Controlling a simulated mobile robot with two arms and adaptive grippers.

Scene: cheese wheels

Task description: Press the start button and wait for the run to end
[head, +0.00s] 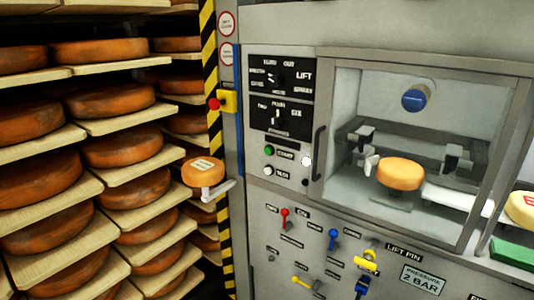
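The green start button (268,151) is on the grey machine's front, left of a label that seems to read START. A white button (268,170) sits just below it. Nothing touches either button. Behind the machine's window, an orange cheese wheel (400,173) rests on a pale support below a blue-ended cylinder (414,97). Grey clamp-like parts (370,150) stand left of the wheel, partly against it in the picture; I cannot tell if they touch. Neither of my grippers is in view.
Shelves of cheese wheels (105,100) fill the left. A yellow box with a red button (215,104) is on the striped post. Another cheese (203,172) sits by a pale arm. Black dial panels (282,80) are above the buttons; coloured levers (333,238) are below.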

